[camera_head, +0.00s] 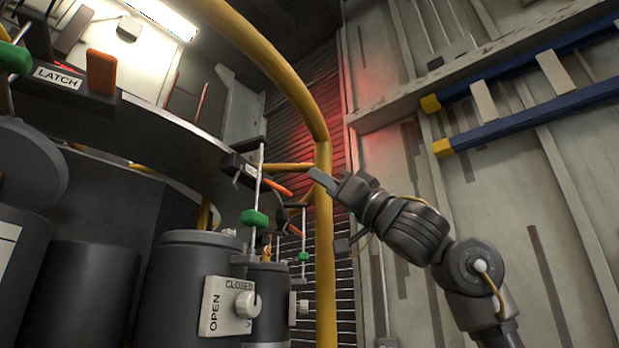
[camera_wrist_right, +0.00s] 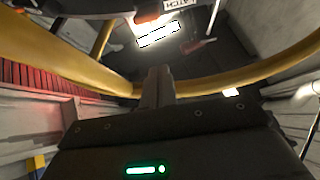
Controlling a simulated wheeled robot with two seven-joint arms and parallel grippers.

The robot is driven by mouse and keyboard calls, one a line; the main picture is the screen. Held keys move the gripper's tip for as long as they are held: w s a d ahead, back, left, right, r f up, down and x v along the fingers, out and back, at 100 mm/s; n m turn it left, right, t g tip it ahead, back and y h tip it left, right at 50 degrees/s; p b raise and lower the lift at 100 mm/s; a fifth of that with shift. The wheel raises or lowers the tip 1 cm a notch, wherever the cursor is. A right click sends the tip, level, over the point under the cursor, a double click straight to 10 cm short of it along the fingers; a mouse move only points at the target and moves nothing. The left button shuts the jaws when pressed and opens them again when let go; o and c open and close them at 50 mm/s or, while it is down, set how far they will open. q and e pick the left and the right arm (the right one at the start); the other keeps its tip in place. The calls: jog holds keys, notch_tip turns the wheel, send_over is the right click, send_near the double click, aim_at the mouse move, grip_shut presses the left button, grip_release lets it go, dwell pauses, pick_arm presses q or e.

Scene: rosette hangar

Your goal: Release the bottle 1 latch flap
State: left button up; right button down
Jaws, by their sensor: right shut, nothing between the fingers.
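Dark bottles stand at the left in the head view, one (camera_head: 190,270) with a white OPEN/CLOSED plate and knob (camera_head: 245,304). Which one is bottle 1 cannot be told. An orange flap (camera_head: 101,72) stands upright beside a LATCH label (camera_head: 57,78) on the curved dark rail. Two more orange flaps (camera_head: 277,188) show farther along, near threaded rods with green nuts. My right gripper (camera_head: 318,178) is shut and empty, close to the yellow hoop and apart from the flaps. Its fingers (camera_wrist_right: 157,80) also show together in the wrist view. My left gripper is not in view.
A yellow tubular hoop (camera_head: 323,240) curves up beside my right gripper. A blue ladder (camera_head: 530,80) with yellow ends hangs on the right wall. The dark rail (camera_head: 170,130) overhangs the bottles. Open space lies between hoop and wall.

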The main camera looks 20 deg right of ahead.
pick_arm(q)
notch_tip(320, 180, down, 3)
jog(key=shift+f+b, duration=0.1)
jog(key=shift+b, duration=0.95)
pick_arm(e)
jog(key=f, duration=0.1)
jog(key=s+d+f, duration=0.1)
jog(key=f, duration=0.1)
jog(key=s+d+f, duration=0.1)
jog(key=shift+d+f, duration=0.15)
jog(key=shift+w, duration=0.15)
